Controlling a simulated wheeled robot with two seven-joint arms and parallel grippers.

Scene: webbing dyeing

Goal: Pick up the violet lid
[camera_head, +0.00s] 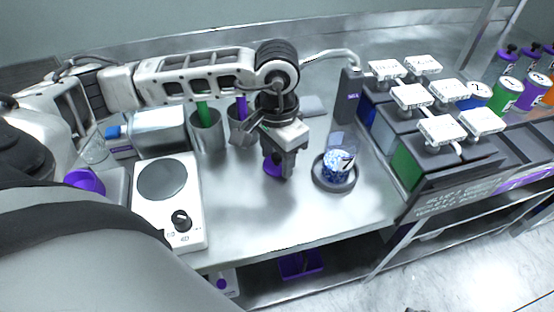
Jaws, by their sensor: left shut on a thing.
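The violet lid (270,167) is at the fingertips of my left gripper (279,172), near the middle of the steel table. The gripper is shut on it and points down; its fingers and body hide part of the lid. I cannot tell whether the lid still touches the table. My right gripper is not in view.
A round dark tray with a glass of blue-white material (338,172) stands right of the gripper. Metal cups (207,130) stand behind to the left. A white hot plate (168,203) is at the left, dye boxes (423,160) at the right. The front middle table is clear.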

